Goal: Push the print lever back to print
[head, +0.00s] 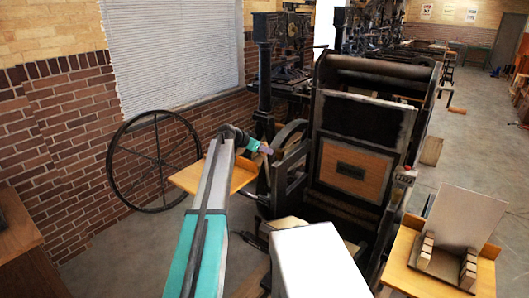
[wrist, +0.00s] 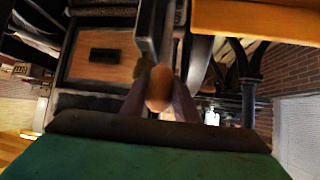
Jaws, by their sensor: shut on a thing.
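The hand press (head: 410,72) is a dark iron machine with a wooden panel (head: 352,170) on its front. Its panel also shows at the upper left in the wrist view (wrist: 85,65). My gripper (head: 265,149) is at the left side of the press, at the end of my teal and grey arm. In the wrist view, the two fingers (wrist: 160,98) are shut on a rounded wooden grip, the print lever's handle (wrist: 159,88). In the head view the handle is hard to make out at the gripper, and the lever's lower part is hidden.
A wooden board (head: 240,175) lies just behind my arm, beside the large spoked wheel (head: 158,160). A wooden side table (head: 410,262) at right holds a tilted grey plate (head: 465,215). More presses (head: 283,45) stand behind. Open floor (head: 480,120) lies at right.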

